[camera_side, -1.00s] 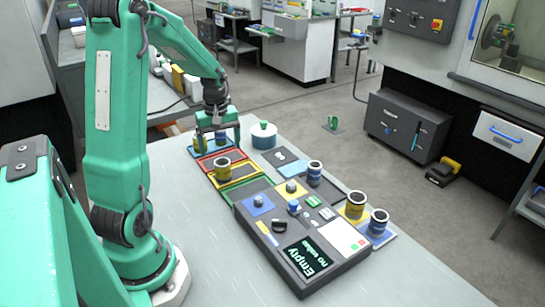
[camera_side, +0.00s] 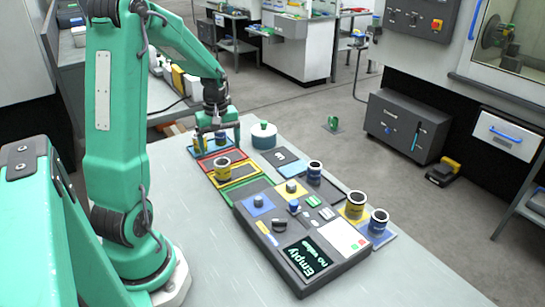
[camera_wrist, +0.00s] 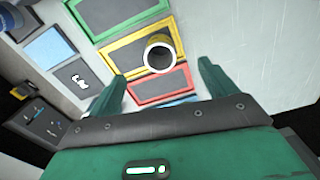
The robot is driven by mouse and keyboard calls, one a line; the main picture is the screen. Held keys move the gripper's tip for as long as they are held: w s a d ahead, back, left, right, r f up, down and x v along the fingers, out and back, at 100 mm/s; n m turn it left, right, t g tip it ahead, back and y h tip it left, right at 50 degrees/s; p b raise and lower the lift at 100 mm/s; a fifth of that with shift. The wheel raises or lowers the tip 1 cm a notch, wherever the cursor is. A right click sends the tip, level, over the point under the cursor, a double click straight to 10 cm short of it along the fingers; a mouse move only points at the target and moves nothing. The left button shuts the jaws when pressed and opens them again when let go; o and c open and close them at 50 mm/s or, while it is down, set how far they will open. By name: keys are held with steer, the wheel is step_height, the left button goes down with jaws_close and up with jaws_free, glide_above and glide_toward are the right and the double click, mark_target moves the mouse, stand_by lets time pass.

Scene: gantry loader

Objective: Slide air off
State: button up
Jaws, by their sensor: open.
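A dark control panel (camera_side: 345,266) lies on the table, with a lit display (camera_side: 307,258) reading "Empty no value". Several small controls sit on it: a grey knob on a blue plate (camera_side: 257,203), a knob on a yellow plate (camera_side: 290,188), a blue knob (camera_side: 294,206) and a yellow strip (camera_side: 267,234). Their labels are too small to read, so I cannot tell which is the air slide. My gripper (camera_side: 217,139) is open over the far trays, away from the panel. In the wrist view my gripper (camera_wrist: 162,72) has its fingers apart with nothing gripped; the panel's controls are not visible there.
Blue, red, yellow and green trays line the far table; a yellow-banded cup (camera_side: 222,170) stands on the yellow tray, also in the wrist view (camera_wrist: 160,56). The near table is clear.

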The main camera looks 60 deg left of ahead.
steer(key=shift+d, duration=0.1)
steer(key=c, duration=0.5)
steer(key=shift+w+d+r, duration=0.1)
steer(key=shift+w+d, duration=0.15)
steer(key=c, duration=0.3)
step_height(320, 180, up, 4)
steer(key=m, duration=1.4)
glide_above(294, 201)
steer(key=shift+d, duration=0.1)
steer(key=shift+c, duration=0.2)
steer(key=shift+f, duration=3.9)
